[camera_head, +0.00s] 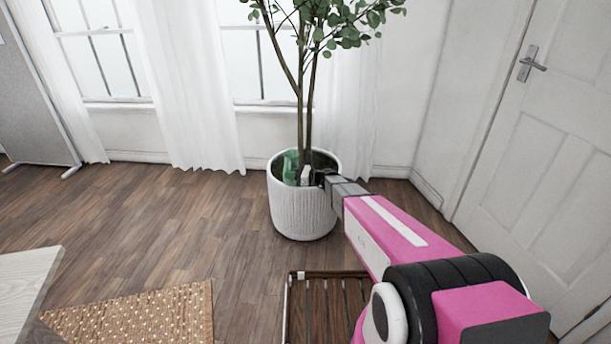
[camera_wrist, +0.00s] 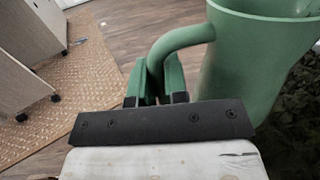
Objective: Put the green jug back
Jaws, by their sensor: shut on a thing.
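The green jug (camera_head: 290,164) shows at the left inner side of the white ribbed planter (camera_head: 302,215), partly hidden by the rim and my gripper. I cannot tell whether it touches the soil. My gripper (camera_head: 307,176) reaches over the planter from the right. In the wrist view the jug (camera_wrist: 250,65) is large at the upper right, its curved handle running down to my gripper (camera_wrist: 157,84). The fingers are shut on that handle. The jug's base is hidden. Dark soil or leaves show below and right of the jug.
A tree trunk (camera_head: 307,105) rises from the planter beside my gripper. A slatted wooden piece (camera_head: 328,312) lies in front of the planter. A woven rug (camera_head: 140,318) and a pale tabletop (camera_head: 25,285) are at lower left. A door (camera_head: 545,150) is at right. The floor left of the planter is clear.

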